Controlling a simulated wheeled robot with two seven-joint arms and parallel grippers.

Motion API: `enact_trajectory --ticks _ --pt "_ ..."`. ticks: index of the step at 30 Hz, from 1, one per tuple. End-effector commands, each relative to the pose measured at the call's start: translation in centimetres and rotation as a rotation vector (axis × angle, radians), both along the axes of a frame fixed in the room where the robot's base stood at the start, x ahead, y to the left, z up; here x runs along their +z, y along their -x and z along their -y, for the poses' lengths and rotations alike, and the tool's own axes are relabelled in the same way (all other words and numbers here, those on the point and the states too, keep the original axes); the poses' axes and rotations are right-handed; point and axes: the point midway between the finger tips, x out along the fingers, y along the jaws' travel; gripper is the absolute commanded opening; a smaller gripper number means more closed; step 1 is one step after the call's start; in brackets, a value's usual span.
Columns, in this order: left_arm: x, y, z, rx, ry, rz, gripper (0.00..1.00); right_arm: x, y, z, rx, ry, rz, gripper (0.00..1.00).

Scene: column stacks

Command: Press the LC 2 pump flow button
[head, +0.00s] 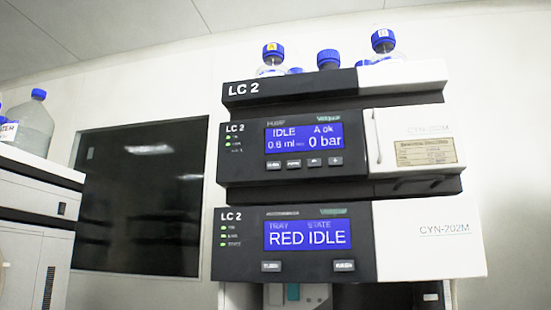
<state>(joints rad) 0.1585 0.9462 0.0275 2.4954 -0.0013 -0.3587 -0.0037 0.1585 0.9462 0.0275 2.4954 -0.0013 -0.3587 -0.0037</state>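The LC 2 stack fills the middle of the head view. Its pump module (238,165) is the dark-fronted unit below the top tray. The pump display (304,139) is blue and reads IDLE, A ok, 0.6 ml and 0 bar. A row of several small buttons sits under this display, from the leftmost button (273,164) to the rightmost button (335,161). Their labels are too small to read surely, so I cannot tell which is the flow button. Neither of my grippers is in view.
Below the pump, an LC 2 module (240,262) has a display (307,234) reading RED IDLE and two buttons. Blue-capped bottles (384,44) stand in the top tray (290,87). Another white unit (30,200) with a bottle (32,125) stands left. A dark window (140,195) is behind.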

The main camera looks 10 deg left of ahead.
Motion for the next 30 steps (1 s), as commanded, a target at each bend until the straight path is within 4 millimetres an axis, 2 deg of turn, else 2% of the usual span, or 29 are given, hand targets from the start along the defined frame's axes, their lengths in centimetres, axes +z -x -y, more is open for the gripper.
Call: enact_trajectory --ticks 23,30 --pt "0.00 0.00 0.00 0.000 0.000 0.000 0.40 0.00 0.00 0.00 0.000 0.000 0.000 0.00" --pt "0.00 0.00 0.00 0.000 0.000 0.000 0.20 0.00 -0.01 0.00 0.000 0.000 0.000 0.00"
